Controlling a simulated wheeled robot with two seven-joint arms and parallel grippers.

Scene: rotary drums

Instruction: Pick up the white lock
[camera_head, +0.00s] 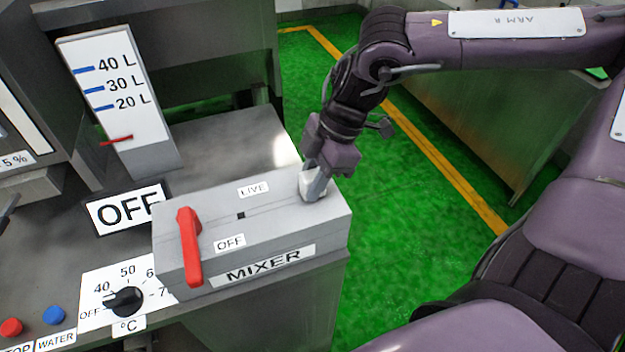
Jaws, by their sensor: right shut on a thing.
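The white lock (307,188) is a small pale block at the right end of the top of the grey mixer box (290,215). My right gripper (316,186) points down from above and is shut on the lock. Its fingers cover part of the lock. I cannot tell whether the lock touches the box top or is slightly raised. My left gripper is not in view.
A temperature dial (126,301), red button (11,327) and blue button (53,315) are at lower left. A level gauge (112,90) rises behind. Green floor lies right.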

